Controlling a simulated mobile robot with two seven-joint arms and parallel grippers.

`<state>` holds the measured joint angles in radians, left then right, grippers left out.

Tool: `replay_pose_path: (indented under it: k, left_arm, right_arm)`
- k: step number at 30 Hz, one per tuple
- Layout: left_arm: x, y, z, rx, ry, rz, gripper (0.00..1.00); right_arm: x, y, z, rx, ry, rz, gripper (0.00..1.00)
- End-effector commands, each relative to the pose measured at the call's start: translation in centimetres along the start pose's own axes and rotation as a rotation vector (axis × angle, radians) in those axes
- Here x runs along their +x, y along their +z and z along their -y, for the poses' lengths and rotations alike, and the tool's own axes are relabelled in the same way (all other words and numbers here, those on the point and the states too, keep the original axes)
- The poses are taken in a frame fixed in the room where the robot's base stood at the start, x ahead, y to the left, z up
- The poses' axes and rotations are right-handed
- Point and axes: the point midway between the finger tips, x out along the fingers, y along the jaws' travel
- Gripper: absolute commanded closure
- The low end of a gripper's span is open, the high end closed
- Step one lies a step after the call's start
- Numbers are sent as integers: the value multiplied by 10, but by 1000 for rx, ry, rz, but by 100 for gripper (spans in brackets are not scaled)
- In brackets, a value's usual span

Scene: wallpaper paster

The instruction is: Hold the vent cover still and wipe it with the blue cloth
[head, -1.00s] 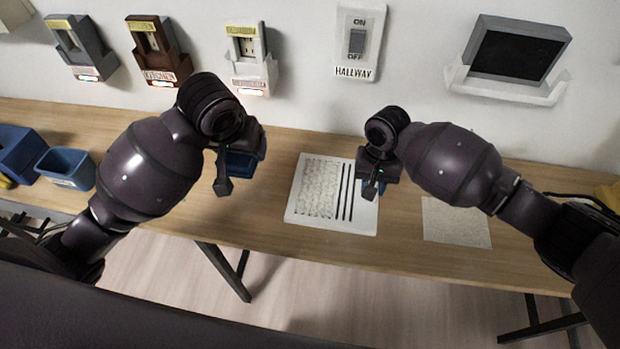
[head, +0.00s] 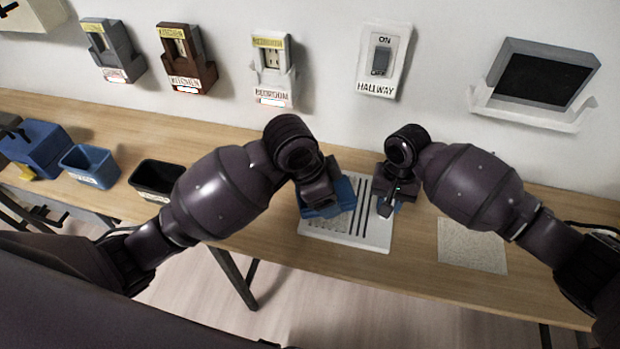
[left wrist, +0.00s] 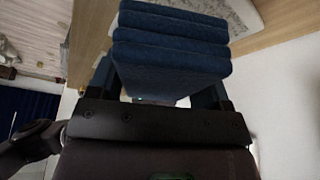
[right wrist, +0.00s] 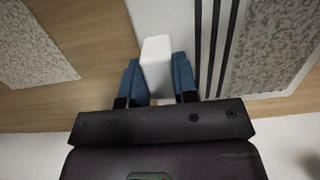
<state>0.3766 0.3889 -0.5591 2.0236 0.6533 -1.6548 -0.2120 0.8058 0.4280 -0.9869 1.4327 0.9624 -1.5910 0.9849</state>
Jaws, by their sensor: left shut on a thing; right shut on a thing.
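The white vent cover (head: 372,232) lies on the table, with a speckled grey patch and dark slots; it also shows in the right wrist view (right wrist: 207,20). My left gripper (head: 325,196) is shut on the folded blue cloth (head: 340,196), which fills the jaws in the left wrist view (left wrist: 172,50). The cloth is over the cover's left part and hides some of the speckled patch; I cannot tell whether it touches. My right gripper (head: 388,206) is shut on a white raised tab (right wrist: 156,62) at the cover's right side.
A speckled sheet (head: 472,246) lies to the right of the cover. A blue bin (head: 90,167) and a black bin (head: 157,182) stand at the left. Outlet boxes, a hallway switch (head: 384,62) and a dark screen (head: 542,80) are on the wall behind.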

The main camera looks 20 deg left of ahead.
Motion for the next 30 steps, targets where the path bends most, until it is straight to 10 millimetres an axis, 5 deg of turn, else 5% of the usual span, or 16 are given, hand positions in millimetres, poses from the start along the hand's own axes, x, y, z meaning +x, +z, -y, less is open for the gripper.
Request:
replay_pose_path:
  k: [12, 30]
  left_arm:
    - [7, -5, -8, 405, 165, -9, 53]
    - [9, -4, -8, 440, 179, -12, 53]
  right_arm:
    - [3, 2, -1, 0, 3, 6, 100]
    - [4, 2, -1, 0, 3, 7, 100]
